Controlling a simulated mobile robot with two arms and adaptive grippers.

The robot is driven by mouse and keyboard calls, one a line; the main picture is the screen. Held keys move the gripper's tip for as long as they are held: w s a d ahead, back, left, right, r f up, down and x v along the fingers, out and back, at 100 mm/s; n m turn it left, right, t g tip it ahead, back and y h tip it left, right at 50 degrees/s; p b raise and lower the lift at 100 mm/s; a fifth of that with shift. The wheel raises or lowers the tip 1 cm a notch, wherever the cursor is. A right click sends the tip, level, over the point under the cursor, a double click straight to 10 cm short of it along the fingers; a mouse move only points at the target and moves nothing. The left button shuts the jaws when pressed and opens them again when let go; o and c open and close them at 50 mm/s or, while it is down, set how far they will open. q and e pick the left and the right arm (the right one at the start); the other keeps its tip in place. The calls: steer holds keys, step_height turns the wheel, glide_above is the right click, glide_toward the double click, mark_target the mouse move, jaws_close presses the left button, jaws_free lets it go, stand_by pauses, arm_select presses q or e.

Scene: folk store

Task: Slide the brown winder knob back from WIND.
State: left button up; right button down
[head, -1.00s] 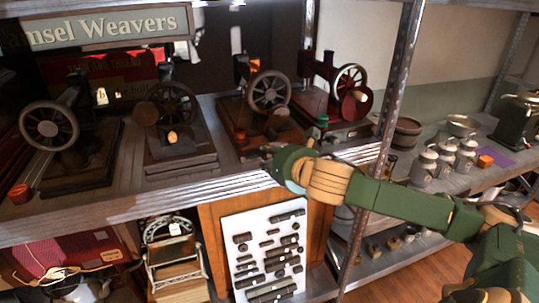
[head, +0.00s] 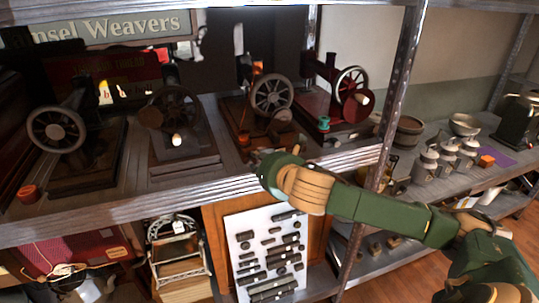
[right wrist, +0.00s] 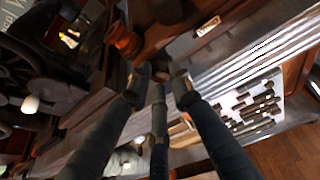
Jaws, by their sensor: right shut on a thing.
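The third sewing machine from the left, with a grey handwheel (head: 271,95), stands on a brown wooden base (head: 240,118) at the shelf's front. My right gripper (head: 262,157) reaches in from the right to the front edge of that base. In the right wrist view its fingers (right wrist: 160,78) are closed together at the base's front. The brown winder knob is hidden between the fingertips, so I cannot make out its outline or position. A small pale label (right wrist: 208,25) with unreadable lettering is on the base beside the fingers. My left gripper is not in view.
An orange-brown spool (right wrist: 125,40) stands on the base close to the fingers. A dark machine (head: 176,110) stands to the left and a red one (head: 345,95) to the right. A metal post (head: 400,95) rises behind my right arm. A white tool board (head: 266,255) is below.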

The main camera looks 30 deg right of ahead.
steer(key=shift+a+f, duration=0.1)
steer(key=shift+a, duration=0.05)
steer(key=c, duration=1.9)
jaws_free()
steer(key=shift+o, duration=0.2)
steer(key=shift+a, duration=0.1)
steer(key=d+v, duration=0.1)
steer(key=v, duration=0.6)
steer(key=shift+s+a, duration=0.2)
steer(key=shift+a, duration=0.2)
